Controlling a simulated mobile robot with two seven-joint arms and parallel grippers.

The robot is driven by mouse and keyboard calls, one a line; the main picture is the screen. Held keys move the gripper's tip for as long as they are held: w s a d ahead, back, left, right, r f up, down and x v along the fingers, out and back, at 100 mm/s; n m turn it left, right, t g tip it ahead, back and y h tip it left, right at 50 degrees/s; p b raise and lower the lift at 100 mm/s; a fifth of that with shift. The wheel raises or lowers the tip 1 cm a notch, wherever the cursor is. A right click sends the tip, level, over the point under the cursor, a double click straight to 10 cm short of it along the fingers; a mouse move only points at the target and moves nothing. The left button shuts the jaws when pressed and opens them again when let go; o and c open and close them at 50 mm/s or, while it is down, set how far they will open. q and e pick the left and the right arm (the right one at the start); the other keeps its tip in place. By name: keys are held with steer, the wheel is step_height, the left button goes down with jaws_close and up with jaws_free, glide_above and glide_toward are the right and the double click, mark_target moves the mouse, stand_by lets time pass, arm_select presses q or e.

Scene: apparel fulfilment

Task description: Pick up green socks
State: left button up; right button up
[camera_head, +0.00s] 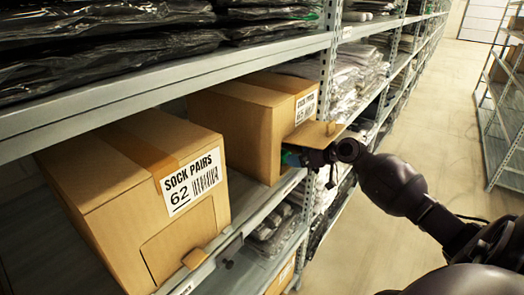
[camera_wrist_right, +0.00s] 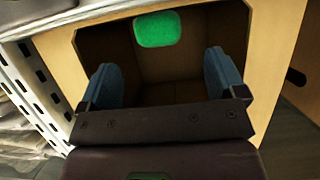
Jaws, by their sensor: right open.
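A rounded green bundle (camera_wrist_right: 157,29), which looks like the green socks, shows inside the dark opening of a cardboard box in the right wrist view. My right gripper (camera_wrist_right: 160,78) is open, its two blue fingers spread apart at the box opening. The green bundle is beyond the fingertips and apart from them, with nothing between the fingers. In the head view, my right gripper (camera_head: 297,157) reaches into the front opening of the sock-pairs box (camera_head: 235,125) numbered 65. The box front hides most of the fingers there. My left gripper is not in view.
A second sock-pairs box (camera_head: 110,215), numbered 62, stands nearer on the same metal shelf. Dark bagged garments (camera_head: 110,55) lie on the shelf above. An open flap (camera_head: 314,134) juts out over my right gripper. The aisle floor (camera_head: 435,130) is clear.

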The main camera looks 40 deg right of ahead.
mark_target(284, 152)
steer(key=shift+w+a, duration=0.15)
steer(key=shift+p+x, duration=0.35)
steer(key=shift+x, duration=2.85)
steer(key=shift+f, duration=0.1)
steer(key=c, duration=1)
